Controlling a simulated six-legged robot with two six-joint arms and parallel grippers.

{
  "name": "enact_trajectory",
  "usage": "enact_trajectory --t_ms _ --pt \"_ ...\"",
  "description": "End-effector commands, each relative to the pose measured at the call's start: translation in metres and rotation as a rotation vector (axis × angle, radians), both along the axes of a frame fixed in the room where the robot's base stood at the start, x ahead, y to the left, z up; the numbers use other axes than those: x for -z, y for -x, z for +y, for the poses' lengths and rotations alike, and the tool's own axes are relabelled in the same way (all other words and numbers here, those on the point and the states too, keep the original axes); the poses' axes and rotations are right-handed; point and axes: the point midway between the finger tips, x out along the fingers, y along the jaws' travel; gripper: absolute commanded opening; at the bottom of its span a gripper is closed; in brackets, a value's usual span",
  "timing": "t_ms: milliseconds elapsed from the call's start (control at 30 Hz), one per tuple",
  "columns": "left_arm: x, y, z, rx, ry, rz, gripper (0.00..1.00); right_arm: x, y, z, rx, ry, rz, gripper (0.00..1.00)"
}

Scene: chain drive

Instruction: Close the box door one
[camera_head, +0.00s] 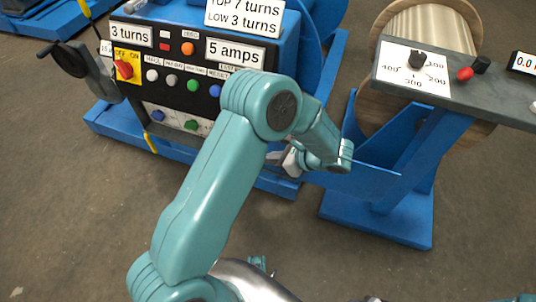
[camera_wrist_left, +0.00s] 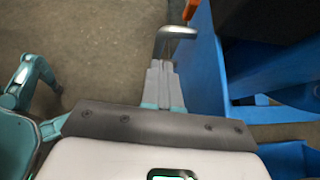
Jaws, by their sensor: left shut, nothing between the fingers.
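A blue machine (camera_head: 225,50) with a control panel stands at the upper left of the head view. A flat blue panel (camera_head: 365,183) extends to the right of its lower front; I cannot tell for sure whether it is the box door. My left gripper (camera_head: 290,160) is by the machine's lower right corner, partly hidden by my wrist. In the wrist view its fingers (camera_wrist_left: 165,82) are shut and empty. A bent grey metal piece (camera_wrist_left: 174,33) is just beyond the fingertips; contact is unclear. A blue surface (camera_wrist_left: 203,75) rises close on the right. My right gripper is not in view.
A blue stand with a grey top (camera_head: 490,85) and a dial is on the right, with a large spool (camera_head: 440,25) behind it. A crank (camera_head: 70,60) sticks out at the machine's left. The brown floor (camera_head: 80,210) is clear at left.

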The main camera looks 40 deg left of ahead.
Motion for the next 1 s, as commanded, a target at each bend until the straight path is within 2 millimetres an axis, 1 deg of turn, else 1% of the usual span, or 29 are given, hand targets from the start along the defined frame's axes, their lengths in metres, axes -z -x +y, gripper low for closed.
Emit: enact_trajectory --t_ms 33,200,400,500,567,700,767,900,1000 --pt "-0.010 -0.003 -0.009 0.003 -0.001 -0.004 0.00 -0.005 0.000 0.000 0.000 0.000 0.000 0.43" --pt "-0.030 -0.007 -0.034 0.003 -0.001 -0.003 0.00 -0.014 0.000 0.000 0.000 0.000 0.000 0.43" --pt "-0.050 -0.012 -0.060 0.001 0.000 -0.002 0.00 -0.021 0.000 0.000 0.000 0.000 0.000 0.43" --pt "-0.056 -0.013 -0.069 0.002 -0.001 -0.001 0.00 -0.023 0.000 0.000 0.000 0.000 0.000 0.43" --pt "-0.057 -0.013 -0.072 0.002 0.002 -0.002 0.00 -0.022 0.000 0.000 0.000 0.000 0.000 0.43" --pt "-0.055 -0.008 -0.072 0.040 0.061 -0.015 0.00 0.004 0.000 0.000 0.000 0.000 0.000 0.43" --pt "-0.056 -0.004 -0.072 0.059 0.089 -0.019 0.00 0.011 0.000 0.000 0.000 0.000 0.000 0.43" --pt "-0.056 0.000 -0.067 0.076 0.111 -0.019 0.00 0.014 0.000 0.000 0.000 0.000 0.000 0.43" --pt "-0.047 0.000 -0.058 0.073 0.111 -0.017 0.00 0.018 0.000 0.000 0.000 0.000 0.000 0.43"
